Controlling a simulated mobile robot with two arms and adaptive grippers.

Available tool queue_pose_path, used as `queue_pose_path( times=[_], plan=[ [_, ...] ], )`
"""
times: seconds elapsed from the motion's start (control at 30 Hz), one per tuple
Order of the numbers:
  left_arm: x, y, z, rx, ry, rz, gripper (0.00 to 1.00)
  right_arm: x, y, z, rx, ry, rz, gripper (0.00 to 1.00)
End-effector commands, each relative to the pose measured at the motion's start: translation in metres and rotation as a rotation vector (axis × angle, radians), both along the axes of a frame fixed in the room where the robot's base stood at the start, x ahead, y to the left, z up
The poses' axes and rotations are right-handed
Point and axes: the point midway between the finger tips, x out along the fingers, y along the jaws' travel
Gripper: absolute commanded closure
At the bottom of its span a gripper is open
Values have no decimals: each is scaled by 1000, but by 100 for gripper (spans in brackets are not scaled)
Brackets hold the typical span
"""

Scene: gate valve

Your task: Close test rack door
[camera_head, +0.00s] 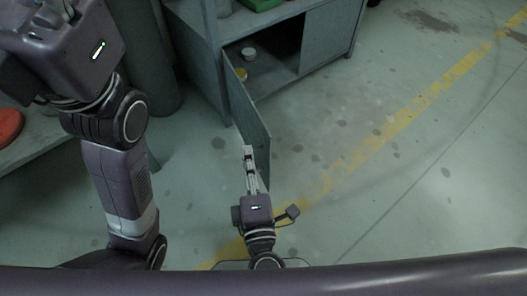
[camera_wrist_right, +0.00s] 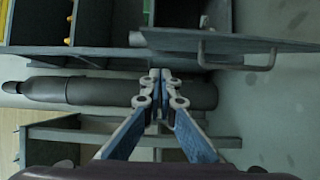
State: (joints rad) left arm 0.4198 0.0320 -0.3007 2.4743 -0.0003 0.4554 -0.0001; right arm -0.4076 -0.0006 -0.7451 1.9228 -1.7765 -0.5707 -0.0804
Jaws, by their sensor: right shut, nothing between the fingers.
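The test rack (camera_head: 280,45) is a grey-blue cabinet at the top of the head view. Its door (camera_head: 248,112) stands open, swung out towards me, exposing part of the lower compartment. In the right wrist view the door (camera_wrist_right: 235,40) spans the upper right, with a bar handle (camera_wrist_right: 240,66) on it. My right gripper (camera_head: 248,150) is shut and empty near the door's outer end; I cannot tell whether it touches. Its fingers also show in the right wrist view (camera_wrist_right: 160,76). My left arm is at the left of the head view; its fingers are out of frame.
A dark gas cylinder (camera_head: 144,55) stands left of the rack and crosses the right wrist view (camera_wrist_right: 75,91). A low bench (camera_head: 45,157) with a red object (camera_head: 9,126) is at the left. Small round items (camera_head: 248,53) are inside the rack. Floor right of the door is clear.

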Motion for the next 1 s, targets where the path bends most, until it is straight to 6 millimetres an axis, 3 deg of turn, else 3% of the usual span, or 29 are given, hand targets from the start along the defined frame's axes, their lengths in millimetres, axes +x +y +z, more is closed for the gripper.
queue_pose_path(
  times=[0.1, 0.3, 0.77, 1.0],
  plan=[
    [-5, 1, 1, -4, -17, -1, 32, 8, -18, -2, -1, 1, -1, 100],
    [-9, 1, 5, -11, -28, -5, 32, 14, -34, -1, 0, 2, 1, 100],
    [-9, 1, 5, -8, -29, -3, 32, 15, -38, 0, 0, 2, 3, 100],
    [-9, 0, 5, -2, -30, 0, 32, 19, -50, 0, -3, 0, 32, 100]
  ],
)
